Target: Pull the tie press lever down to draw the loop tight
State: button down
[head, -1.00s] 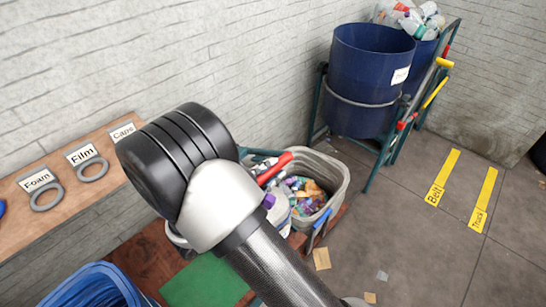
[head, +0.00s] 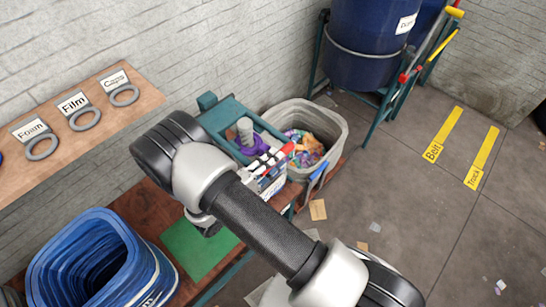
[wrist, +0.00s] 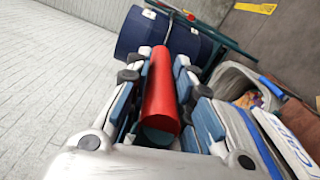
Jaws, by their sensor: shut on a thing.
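The tie press (head: 208,116) is a teal frame on the brown bench, partly hidden behind my arm in the head view. A grey ram and a purple bundle show inside it. Its lever has a red grip (head: 283,152) that points to the right. In the wrist view the red grip (wrist: 160,95) lies lengthwise between the fingers of my gripper (wrist: 158,80), which is shut on it. In the head view my gripper (head: 272,165) is small and partly hidden by my arm. The loop itself cannot be made out.
A grey bin (head: 335,125) of colourful scraps stands right of the press. Blue stacked bags (head: 100,255) and a green mat (head: 195,248) are at the front left. Blue drums (head: 370,45) stand behind.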

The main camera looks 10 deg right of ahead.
jog(key=shift+f, duration=0.3)
jog(key=c, duration=1.6)
grip_release()
jog(key=shift+c, duration=0.2)
jog(key=shift+o, duration=1.4)
jog(key=shift+r, duration=0.1)
jog(key=shift+a, duration=0.1)
